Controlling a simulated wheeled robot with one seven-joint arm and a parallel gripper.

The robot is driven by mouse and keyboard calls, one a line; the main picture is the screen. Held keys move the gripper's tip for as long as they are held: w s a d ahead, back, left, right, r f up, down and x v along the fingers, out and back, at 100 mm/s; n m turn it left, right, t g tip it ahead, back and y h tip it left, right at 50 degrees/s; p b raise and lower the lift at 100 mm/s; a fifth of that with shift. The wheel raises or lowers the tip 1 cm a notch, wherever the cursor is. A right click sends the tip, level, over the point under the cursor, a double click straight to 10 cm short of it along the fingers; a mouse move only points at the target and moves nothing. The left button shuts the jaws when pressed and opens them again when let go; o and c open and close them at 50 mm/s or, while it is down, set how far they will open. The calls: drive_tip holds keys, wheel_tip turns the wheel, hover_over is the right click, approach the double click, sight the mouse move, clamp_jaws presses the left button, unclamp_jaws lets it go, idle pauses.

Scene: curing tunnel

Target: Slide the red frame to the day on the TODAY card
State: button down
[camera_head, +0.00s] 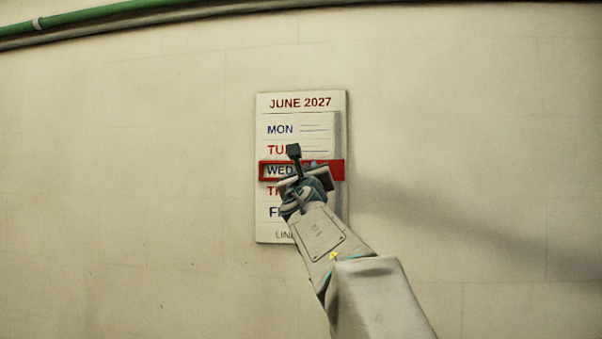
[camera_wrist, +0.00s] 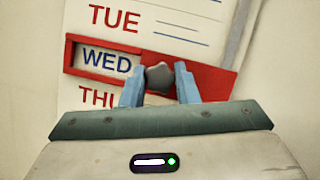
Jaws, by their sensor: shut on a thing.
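A wall calendar board (camera_head: 300,103) headed JUNE 2027 lists MON, TUE, WED, and further rows partly hidden by my arm. The red frame (camera_head: 337,170) lies around the WED row; in the wrist view its red border (camera_wrist: 207,76) surrounds the word WED. My gripper (camera_wrist: 158,84) is at the frame, with its two blue fingers shut on a grey knob (camera_wrist: 159,76) on the frame. In the head view my gripper (camera_head: 308,170) covers the middle of the frame. No TODAY card is seen in either view.
A grey vertical rail (camera_head: 337,130) runs along the board's right side. A green pipe (camera_head: 90,14) crosses the top of the wall. The wall (camera_head: 480,120) on both sides of the board is bare.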

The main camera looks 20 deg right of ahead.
drive_tip(key=c, duration=1.1)
unclamp_jaws()
drive_tip(key=shift+s, duration=0.1)
drive_tip(key=b+v, duration=0.5)
drive_tip(key=v, duration=0.8)
drive_tip(key=shift+s+f, duration=0.2)
drive_tip(key=shift+s, duration=0.05)
drive_tip(key=shift+f, duration=0.1)
drive_tip(key=s+d+f+m+g, duration=0.1)
drive_tip(key=s+f+m+g, duration=0.15)
drive_tip(key=f+m, duration=0.55)
drive_tip(key=s+d+f+m+g, duration=0.2)
drive_tip(key=f+m+g, duration=0.25)
drive_tip(key=f, duration=0.55)
drive_tip(key=s+d+f+m+g, duration=0.1)
drive_tip(key=s+f+m+g, duration=0.2)
drive_tip(key=f+m, duration=0.5)
drive_tip(key=s+a+f+m+g+y, duration=0.3)
drive_tip(key=s+a+f+m, duration=0.2)
drive_tip(key=f, duration=0.7)
drive_tip(key=s+a+f+m+g+y, duration=0.4)
drive_tip(key=s+a+f+m, duration=0.1)
drive_tip(key=s+f+m, duration=0.5)
wheel_tip(320, 180, down, 3)
drive_tip(key=shift+s+a+r+g+y, duration=0.1)
drive_tip(key=shift+s+a+g+y, duration=0.25)
drive_tip(key=shift+s, duration=0.7)
